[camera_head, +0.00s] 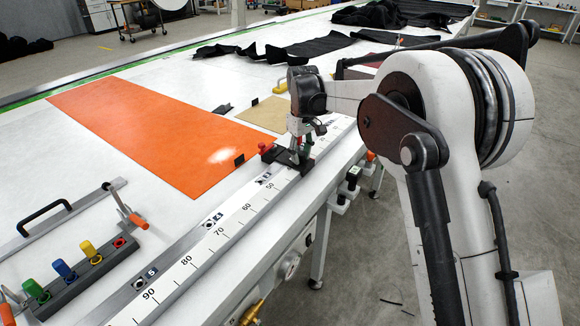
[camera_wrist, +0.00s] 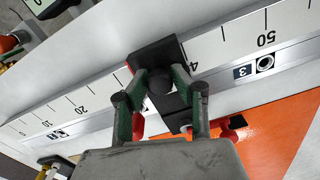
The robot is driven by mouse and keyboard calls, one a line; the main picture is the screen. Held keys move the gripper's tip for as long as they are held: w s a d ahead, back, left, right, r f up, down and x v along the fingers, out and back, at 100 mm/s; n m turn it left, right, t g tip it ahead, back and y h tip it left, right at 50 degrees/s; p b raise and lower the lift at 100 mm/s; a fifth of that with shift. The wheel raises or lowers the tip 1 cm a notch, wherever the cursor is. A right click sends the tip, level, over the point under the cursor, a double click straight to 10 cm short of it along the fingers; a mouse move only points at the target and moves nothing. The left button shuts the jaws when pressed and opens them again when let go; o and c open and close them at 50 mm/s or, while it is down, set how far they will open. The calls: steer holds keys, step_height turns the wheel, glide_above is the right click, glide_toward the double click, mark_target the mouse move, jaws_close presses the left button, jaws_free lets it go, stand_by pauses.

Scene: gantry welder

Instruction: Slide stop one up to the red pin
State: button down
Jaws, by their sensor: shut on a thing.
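My gripper (camera_head: 298,158) is on the measuring rail, shut on the black knob of a black sliding stop (camera_wrist: 159,55); the fingertips of my gripper (camera_wrist: 160,88) straddle the knob in the wrist view. The stop sits across the scale between about the 30 and 40 marks, with a thin red edge on its left side there. A red-headed part (camera_head: 264,147) stands beside the stop, toward the orange sheet, and also shows in the wrist view (camera_wrist: 230,134). I cannot tell whether it is the red pin or belongs to the stop. My fingers hide the rail beneath.
The scale rail (camera_head: 205,248) has numbered holes; hole 3 (camera_wrist: 265,62) is bare near 50. A pin rack (camera_head: 82,265) holds green, blue and yellow pins; its red-ringed place is empty. An orange sheet (camera_head: 150,125) lies behind the rail. The rail toward the higher numbers is clear.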

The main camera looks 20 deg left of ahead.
steer(key=shift+w+d, duration=0.2)
steer(key=shift+w, duration=0.4)
steer(key=shift+w+d, duration=0.15)
steer(key=shift+w, duration=0.4)
steer(key=c, duration=1.5)
jaws_free()
steer(key=shift+o, duration=0.2)
steer(key=shift+r, duration=0.15)
step_height(320, 180, up, 12)
